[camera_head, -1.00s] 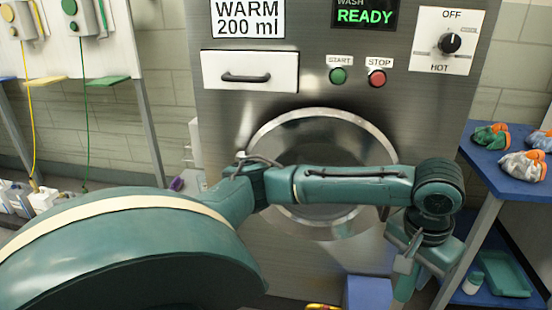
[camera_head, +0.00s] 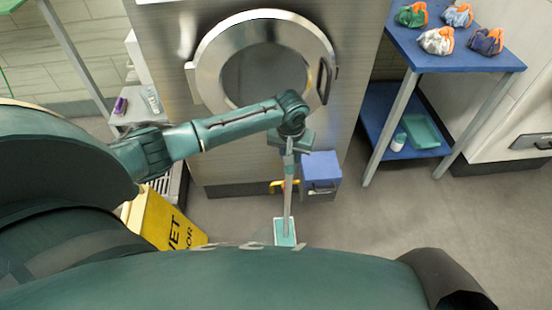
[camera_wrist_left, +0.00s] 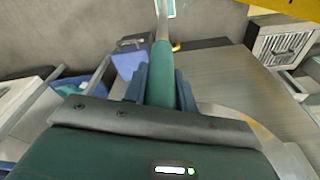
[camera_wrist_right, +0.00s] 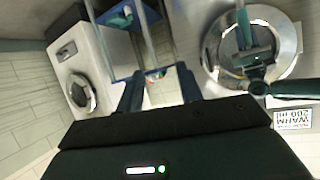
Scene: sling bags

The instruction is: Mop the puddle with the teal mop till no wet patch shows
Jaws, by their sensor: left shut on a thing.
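The teal mop has a flat head (camera_head: 285,232) low at the floor in front of the washer and a pale pole (camera_head: 288,190) rising almost upright from it. My left gripper (camera_head: 291,145) is shut on the mop's teal handle, which also shows between the fingers in the left wrist view (camera_wrist_left: 163,78). Thin pale patches (camera_head: 250,246) show beside the mop head along the edge of my own body. I cannot tell whether they are the puddle; the floor there is mostly hidden. My right gripper (camera_wrist_right: 158,88) is open and empty in the right wrist view, with its fingers apart.
A yellow wet-floor sign (camera_head: 165,222) stands left of the mop. A blue box (camera_head: 321,172) and a yellow-orange item (camera_head: 284,186) are by the washer (camera_head: 205,75). A blue shelf table (camera_head: 450,55) with several small bags stands right. Floor at the right is clear.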

